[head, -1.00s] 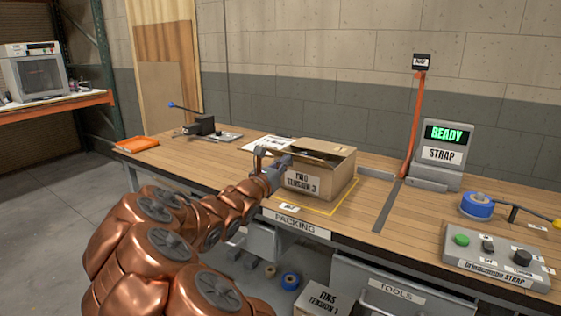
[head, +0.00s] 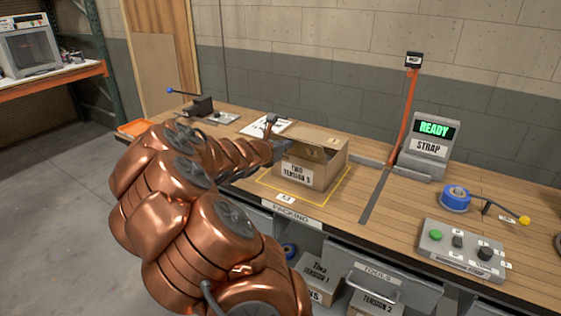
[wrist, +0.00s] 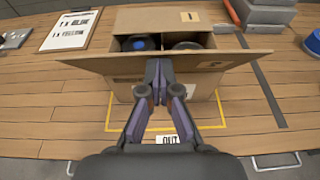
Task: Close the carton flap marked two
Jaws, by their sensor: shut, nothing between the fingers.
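The open brown carton (head: 318,176) stands on the bench, with a label reading TWO TENSION 3 on its front. In the wrist view, its flap marked 2 (wrist: 213,65) sticks outward on the near side, across the front of the opening. The flap marked 1 (wrist: 165,19) stands open at the far side. Inside the carton are a blue-topped thing (wrist: 141,43) and a grey round thing (wrist: 186,45). My gripper (wrist: 158,66) is shut and empty, with its fingertips at the middle of flap 2; contact cannot be told. In the head view my arm hides part of the carton's left side.
A yellow outline (head: 268,190) surrounds the carton on the bench. The strapping unit (head: 430,146), an orange post (head: 400,125), blue tape (head: 455,198) and a button box (head: 462,246) are to the right.

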